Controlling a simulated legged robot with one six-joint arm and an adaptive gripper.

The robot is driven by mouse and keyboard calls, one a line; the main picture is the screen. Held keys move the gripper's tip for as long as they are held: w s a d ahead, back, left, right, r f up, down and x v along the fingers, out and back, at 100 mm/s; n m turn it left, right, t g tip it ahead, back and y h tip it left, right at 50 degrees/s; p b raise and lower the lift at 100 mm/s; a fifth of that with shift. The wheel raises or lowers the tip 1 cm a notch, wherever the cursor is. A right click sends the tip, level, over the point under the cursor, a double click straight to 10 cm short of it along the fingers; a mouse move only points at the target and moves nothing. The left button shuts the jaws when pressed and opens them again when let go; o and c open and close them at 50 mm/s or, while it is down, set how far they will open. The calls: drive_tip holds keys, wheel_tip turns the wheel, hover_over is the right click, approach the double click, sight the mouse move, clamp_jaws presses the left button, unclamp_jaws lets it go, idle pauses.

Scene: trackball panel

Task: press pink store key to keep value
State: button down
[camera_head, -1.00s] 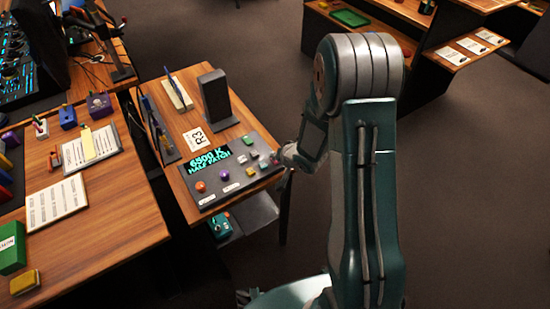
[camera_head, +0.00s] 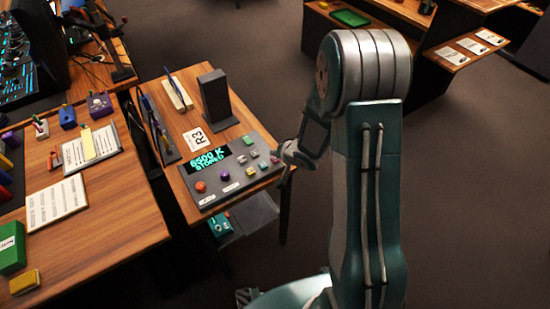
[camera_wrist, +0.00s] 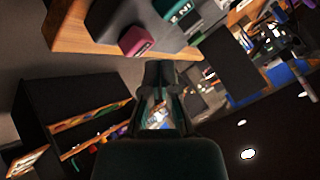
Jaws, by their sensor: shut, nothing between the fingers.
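The grey trackball panel (camera_head: 215,199) lies on the wooden desk in the head view. Its display (camera_head: 209,160) reads "6500 K STORED". The pink store key (camera_head: 275,160) is at the panel's right end, close beside my gripper (camera_head: 287,156). In the wrist view the pink key (camera_wrist: 136,41) shows above and left of my gripper (camera_wrist: 160,70), with a gap between them. My gripper is shut and empty. The fingertips are small and partly unclear in the head view.
A green key (camera_head: 249,140), a yellow key (camera_head: 250,171), a purple ball (camera_head: 225,176) and an orange-red knob (camera_head: 200,187) share the panel. Open floor lies to the right.

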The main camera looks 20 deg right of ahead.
sight(276, 160)
drive_tip(key=shift+r, duration=0.1)
drive_tip(key=shift+r, duration=2.4)
